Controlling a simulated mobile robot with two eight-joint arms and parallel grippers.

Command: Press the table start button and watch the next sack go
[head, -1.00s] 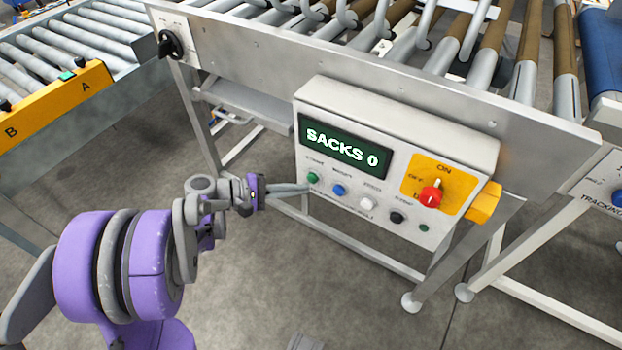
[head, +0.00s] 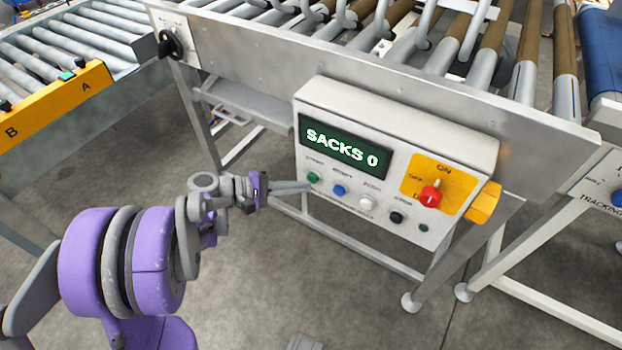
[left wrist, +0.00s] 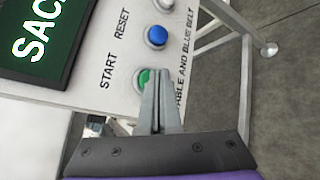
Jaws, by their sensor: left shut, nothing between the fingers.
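The control box (head: 400,120) is mounted on the side of the roller table. Its dark green display (head: 344,147) reads "SACKS 0". The green start button (head: 313,177) is at the left end of the button row. My left gripper (head: 308,187) is shut and empty, its tips at the lower edge of that button. In the left wrist view the closed fingers (left wrist: 160,88) overlap part of the green button (left wrist: 147,76), labelled START. I cannot tell whether they touch it or press it in. My right gripper is not in view.
The blue reset button (head: 338,190), a white button (head: 366,203) and a black button (head: 396,217) sit to the right. A red rotary switch (head: 430,197) is on a yellow plate. A yellow-edged roller conveyor (head: 62,102) stands at left. Open floor lies below the box.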

